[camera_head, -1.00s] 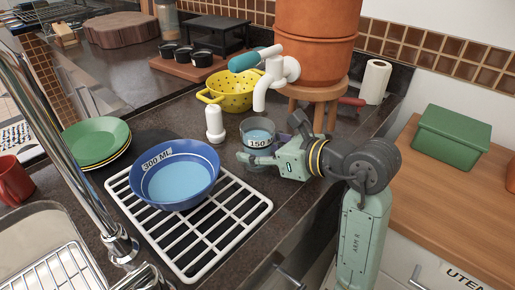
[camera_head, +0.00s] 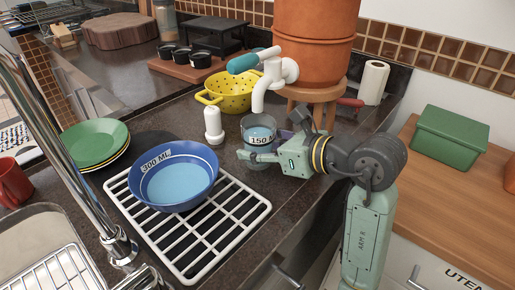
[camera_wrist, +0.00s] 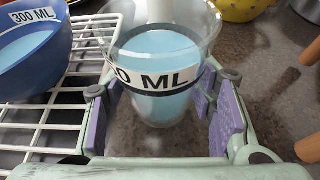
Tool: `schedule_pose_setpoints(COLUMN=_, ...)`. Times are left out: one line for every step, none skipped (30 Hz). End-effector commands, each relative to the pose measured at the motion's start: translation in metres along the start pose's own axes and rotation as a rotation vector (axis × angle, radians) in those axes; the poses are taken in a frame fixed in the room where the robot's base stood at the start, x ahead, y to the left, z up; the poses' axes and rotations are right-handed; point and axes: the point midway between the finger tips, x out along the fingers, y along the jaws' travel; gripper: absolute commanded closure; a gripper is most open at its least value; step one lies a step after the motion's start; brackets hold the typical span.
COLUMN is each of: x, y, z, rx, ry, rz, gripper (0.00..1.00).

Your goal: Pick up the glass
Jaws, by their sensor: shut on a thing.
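The glass (camera_head: 258,128) is a clear tumbler with pale blue liquid and a white label reading 150. It stands upright beneath the white tap of the clay dispenser. In the wrist view the glass (camera_wrist: 160,75) is between my gripper's purple pads, one on each side of its lower part. My gripper (camera_head: 268,155) is shut on the glass from the front right. My fingers hide part of its lower side in the head view. I cannot tell whether its base touches the counter.
A blue bowl (camera_head: 205,180) marked 300 ML sits on a white wire rack (camera_head: 235,222) to the left. A white bottle (camera_head: 213,130) and yellow colander (camera_head: 238,101) stand close by. The tap (camera_head: 259,98) is just above the glass. A wooden stool (camera_head: 333,93) holds the dispenser (camera_head: 312,50).

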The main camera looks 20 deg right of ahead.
Motion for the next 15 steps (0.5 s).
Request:
schedule_pose_setpoints(x=-0.009, y=-0.002, z=-0.007, rx=0.002, ry=-0.004, rz=-0.007, gripper=0.95)
schedule_pose_setpoints(x=-0.014, y=-0.002, z=-0.009, rx=0.002, ry=-0.003, rz=-0.008, gripper=0.95)
schedule_pose_setpoints(x=-0.021, y=-0.002, z=-0.013, rx=0.002, ry=-0.002, rz=-0.008, gripper=0.95)
schedule_pose_setpoints(x=-0.027, y=-0.003, z=-0.015, rx=0.002, ry=-0.003, rz=-0.008, gripper=0.95)
schedule_pose_setpoints(x=-0.033, y=-0.003, z=-0.018, rx=0.003, ry=-0.003, rz=-0.009, gripper=0.95)
schedule_pose_setpoints(x=-0.04, y=-0.003, z=-0.021, rx=0.003, ry=-0.003, rz=-0.008, gripper=0.95)
schedule_pose_setpoints(x=-0.046, y=-0.003, z=-0.024, rx=0.003, ry=-0.002, rz=-0.009, gripper=0.95)
schedule_pose_setpoints(x=-0.052, y=-0.003, z=-0.026, rx=0.004, ry=-0.002, rz=-0.008, gripper=0.95)
schedule_pose_setpoints(x=-0.059, y=-0.003, z=-0.029, rx=0.003, ry=-0.003, rz=-0.007, gripper=0.95)
schedule_pose_setpoints(x=-0.065, y=-0.003, z=-0.031, rx=0.003, ry=-0.003, rz=-0.009, gripper=0.95)
schedule_pose_setpoints(x=-0.071, y=-0.003, z=-0.033, rx=0.002, ry=-0.002, rz=-0.008, gripper=0.95)
schedule_pose_setpoints(x=-0.075, y=-0.001, z=-0.013, rx=-0.002, ry=0.0, rz=-0.004, gripper=0.95)
schedule_pose_setpoints(x=-0.077, y=-0.001, z=-0.006, rx=-0.002, ry=0.0, rz=-0.004, gripper=0.95)
schedule_pose_setpoints(x=-0.08, y=0.0, z=0.001, rx=-0.003, ry=0.0, rz=-0.004, gripper=0.96)
schedule_pose_setpoints(x=-0.083, y=0.0, z=0.008, rx=-0.002, ry=-0.001, rz=-0.004, gripper=0.96)
